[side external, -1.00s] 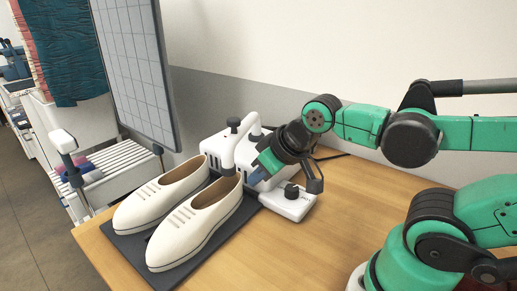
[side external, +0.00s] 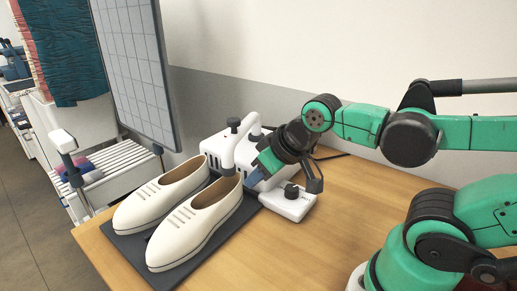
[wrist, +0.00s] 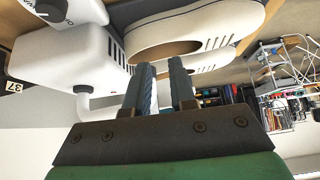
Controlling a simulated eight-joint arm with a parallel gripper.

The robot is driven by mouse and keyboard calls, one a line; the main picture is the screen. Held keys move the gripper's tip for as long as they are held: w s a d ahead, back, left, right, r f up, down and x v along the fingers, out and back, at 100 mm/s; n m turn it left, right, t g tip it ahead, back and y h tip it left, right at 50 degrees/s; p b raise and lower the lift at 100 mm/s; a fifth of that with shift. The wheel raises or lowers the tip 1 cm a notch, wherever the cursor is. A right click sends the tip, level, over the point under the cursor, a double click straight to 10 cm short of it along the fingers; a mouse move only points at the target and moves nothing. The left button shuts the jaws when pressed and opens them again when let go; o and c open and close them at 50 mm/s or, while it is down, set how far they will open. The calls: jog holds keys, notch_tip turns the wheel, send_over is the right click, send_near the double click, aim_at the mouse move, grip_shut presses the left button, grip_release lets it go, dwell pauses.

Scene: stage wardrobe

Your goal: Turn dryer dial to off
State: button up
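The white shoe dryer (side external: 222,147) stands on the wooden table behind a pair of white shoes, its tube running to the near shoe. Its black dial (side external: 291,191) sits on a low white control box (side external: 290,206) at the front right. In the wrist view the dial (wrist: 50,8) is at the top left, partly cut off; its setting is too small to read. My gripper (side external: 254,175) is beside the dryer body, left of the dial and apart from it. In the wrist view its two blue-grey fingers (wrist: 161,68) are parted with nothing between them.
The white shoes (side external: 195,225) rest on a dark mat (side external: 130,244) left of the dryer. A gridded panel (side external: 135,70) stands behind them. The table (side external: 345,205) is clear right of the control box. A slatted rack (side external: 120,170) stands beyond the table's left edge.

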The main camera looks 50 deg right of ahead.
jog(key=o, duration=0.4)
jog(key=shift+w+d+m, duration=0.1)
jog(key=shift+d+m, duration=0.3)
jog(key=shift+m, duration=0.1)
jog(key=shift+c, duration=0.2)
jog(key=o, duration=0.4)
jog(key=d+m, duration=0.1)
jog(key=d+m+g, duration=0.1)
jog(key=m, duration=0.1)
jog(key=d+f+m+g, duration=0.1)
jog(key=m, duration=0.1)
jog(key=shift+w+d+h, duration=0.3)
jog(key=shift+d+h, duration=0.05)
jog(key=shift+h, duration=0.05)
jog(key=shift+c, duration=0.2)
jog(key=m+g, duration=0.4)
jog(key=m, duration=0.6)
send_over(292, 188)
jog(key=f, duration=0.1)
jog(key=a+f, duration=0.1)
jog(key=f, duration=0.1)
jog(key=shift+f+y, duration=0.1)
jog(key=shift+y, duration=0.2)
jog(key=shift+s+d+f+m, duration=0.1)
jog(key=shift+d+f+m, duration=0.1)
jog(key=shift+d+m, duration=0.25)
jog(key=shift+f+m, duration=0.15)
jog(key=shift+m, duration=0.1)
jog(key=shift+d+f, duration=0.1)
jog(key=shift+f, duration=2.65)
